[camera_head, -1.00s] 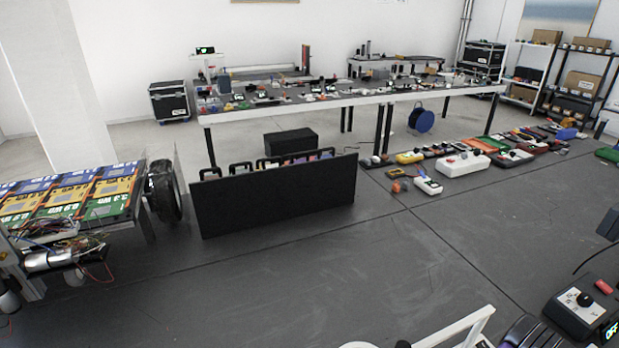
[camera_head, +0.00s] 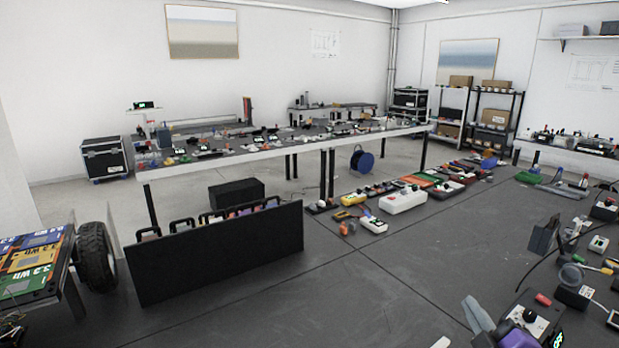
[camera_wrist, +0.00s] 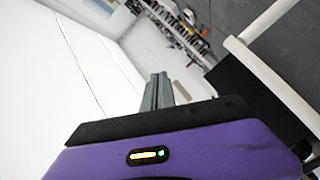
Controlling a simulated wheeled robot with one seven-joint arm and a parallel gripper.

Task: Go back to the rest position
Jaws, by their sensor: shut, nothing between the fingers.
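My gripper (camera_wrist: 158,90) shows in the wrist view as grey fingers shut together with nothing between them. They stick out past the black edge of its purple body, which has a small lit indicator. The fingers point toward a bright white wall and touch nothing that I can see. In the head view, a purple and grey piece (camera_head: 480,316) shows at the bottom edge right of centre; I cannot tell for sure whether it is my gripper.
A black upright panel (camera_head: 215,255) stands at left centre beside a wheel (camera_head: 95,255) and colourful battery modules (camera_head: 35,262). A long table (camera_head: 290,150) with many parts is behind. Tools and devices crowd the right (camera_head: 575,295). The dark surface in the middle foreground is clear.

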